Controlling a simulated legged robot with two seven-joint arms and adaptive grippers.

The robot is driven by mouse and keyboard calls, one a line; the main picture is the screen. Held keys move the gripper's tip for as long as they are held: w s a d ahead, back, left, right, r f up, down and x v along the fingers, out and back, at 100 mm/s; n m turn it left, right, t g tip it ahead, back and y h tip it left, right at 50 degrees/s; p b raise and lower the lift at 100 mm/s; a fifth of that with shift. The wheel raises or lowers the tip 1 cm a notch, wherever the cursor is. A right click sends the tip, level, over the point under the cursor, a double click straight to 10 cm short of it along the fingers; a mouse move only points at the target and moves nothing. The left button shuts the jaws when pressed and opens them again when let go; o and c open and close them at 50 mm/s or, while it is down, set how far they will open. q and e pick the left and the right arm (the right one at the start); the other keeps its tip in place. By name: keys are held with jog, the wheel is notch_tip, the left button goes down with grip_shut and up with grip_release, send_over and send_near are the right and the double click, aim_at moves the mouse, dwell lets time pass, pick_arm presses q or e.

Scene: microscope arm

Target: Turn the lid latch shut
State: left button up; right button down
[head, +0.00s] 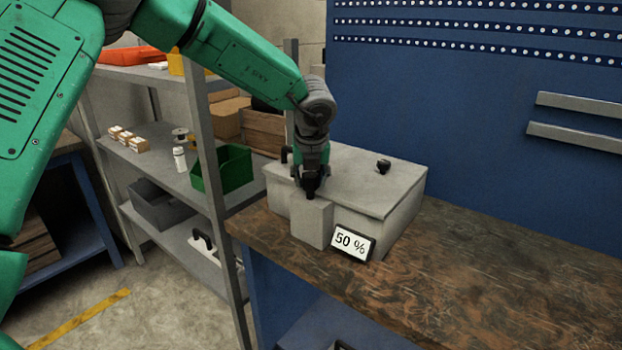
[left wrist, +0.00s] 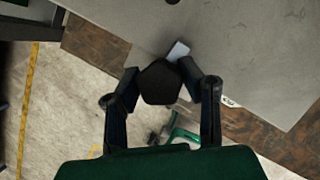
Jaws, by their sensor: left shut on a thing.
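A grey box (head: 399,216) with a flat lid (head: 345,172) stands on the workbench. The lid also fills the upper right of the left wrist view (left wrist: 250,50). A grey block (head: 311,225) juts from the box's front. My left gripper (head: 311,188) points down above this block. In the left wrist view my left gripper (left wrist: 160,88) is shut on a dark, many-sided knob (left wrist: 160,80), which looks like the latch. In the head view the gripper mostly hides this knob. A sign reading "50 %" (head: 351,243) is on the box's front. My right gripper is not in view.
A small black knob (head: 383,166) stands on the lid at the right. The wooden workbench (head: 470,270) is clear to the right. A metal shelf (head: 160,165) with a green bin (head: 222,168) stands at the left. A blue pegboard (head: 450,110) rises behind.

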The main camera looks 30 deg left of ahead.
pick_arm(q)
jog(key=shift+w+r+n, duration=0.15)
jog(key=shift+r+n, duration=0.05)
jog(key=shift+n, duration=0.4)
jog(key=o, duration=1.1)
jog(key=shift+c, duration=0.2)
jog(key=shift+o, duration=0.4)
jog(key=shift+f, duration=0.15)
jog(key=v, duration=1.1)
jog(key=shift+d+r, duration=0.25)
jog(key=shift+r, duration=0.1)
